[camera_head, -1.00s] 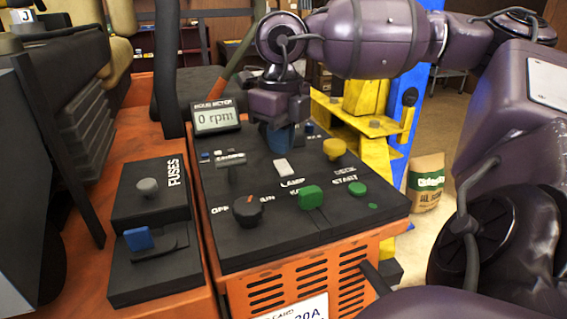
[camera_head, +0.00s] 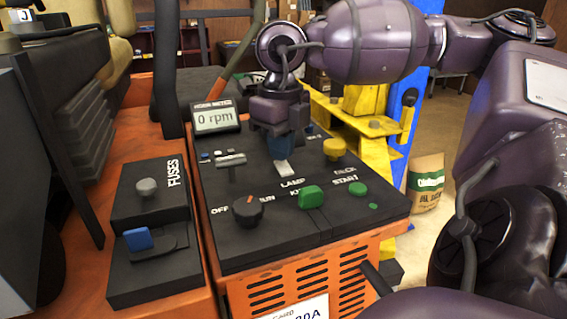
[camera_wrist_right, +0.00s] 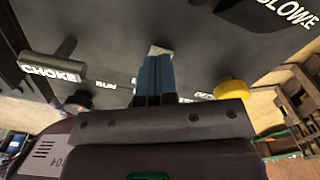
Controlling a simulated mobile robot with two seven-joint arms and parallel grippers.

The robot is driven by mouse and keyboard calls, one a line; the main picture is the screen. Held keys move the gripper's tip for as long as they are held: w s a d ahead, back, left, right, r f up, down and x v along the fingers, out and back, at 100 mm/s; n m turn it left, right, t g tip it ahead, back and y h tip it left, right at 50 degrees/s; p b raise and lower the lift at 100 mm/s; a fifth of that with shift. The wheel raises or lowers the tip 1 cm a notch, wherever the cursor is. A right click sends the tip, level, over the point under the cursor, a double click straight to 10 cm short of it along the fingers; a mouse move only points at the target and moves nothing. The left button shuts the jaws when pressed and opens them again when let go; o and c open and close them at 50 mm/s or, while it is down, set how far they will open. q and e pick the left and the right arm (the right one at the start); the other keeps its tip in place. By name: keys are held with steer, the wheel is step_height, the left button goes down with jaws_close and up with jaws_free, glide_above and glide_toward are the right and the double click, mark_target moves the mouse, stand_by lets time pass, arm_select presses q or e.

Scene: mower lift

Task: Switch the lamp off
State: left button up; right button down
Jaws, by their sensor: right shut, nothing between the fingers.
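The lamp switch (camera_head: 283,169) is a small pale rocker on the black control panel (camera_head: 225,240), just above the word LAMP. My right gripper (camera_head: 281,158) points down at it with its blue fingers shut and empty. The fingertips are at the switch's far end and cover part of it; I cannot tell for sure whether they touch. In the right wrist view, the shut blue fingers (camera_wrist_right: 154,78) end at the pale switch (camera_wrist_right: 158,50). Which way the rocker is tipped is unclear. My left gripper is not in view.
Near the switch are a yellow knob (camera_head: 334,149), a green block-shaped knob (camera_head: 311,197), a green start button (camera_head: 357,188), a black rotary knob (camera_head: 247,210) and the choke lever (camera_head: 230,162). The meter (camera_head: 215,118) reads 0 rpm. A fuse box (camera_head: 150,260) lies left.

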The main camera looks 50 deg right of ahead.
mark_target(281, 163)
steer(key=shift+f, duration=0.65)
stand_by(0.3)
steer(key=shift+r, duration=3.55)
